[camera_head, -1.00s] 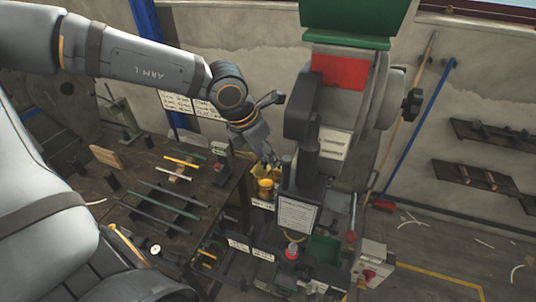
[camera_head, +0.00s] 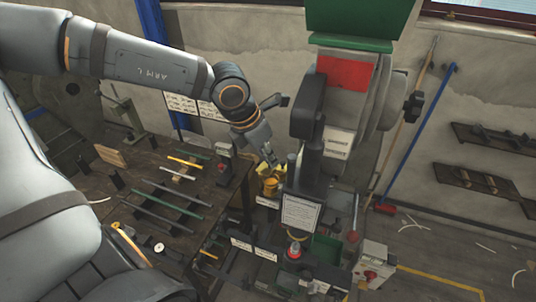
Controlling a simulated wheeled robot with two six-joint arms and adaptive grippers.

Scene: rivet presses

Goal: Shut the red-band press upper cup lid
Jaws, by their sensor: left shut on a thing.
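The press with the red band (camera_head: 345,72) stands right of centre, with a green hopper (camera_head: 360,20) on top. A small yellow cup (camera_head: 270,187) sits low on the press's left side. A yellow piece that looks like its lid (camera_head: 262,170) shows at the cup's top, partly hidden by my fingers; its exact angle is too small to tell. My left gripper (camera_head: 271,161) reaches down from the upper left, its fingertips at this yellow piece and shut on it. My right gripper is not in view.
A dark workbench (camera_head: 150,215) with several rods stands at the left. A framed notice (camera_head: 301,212) is on the press front, close to the cup. A grey box with a red button (camera_head: 372,272) stands at the lower right. Open floor lies right of the press.

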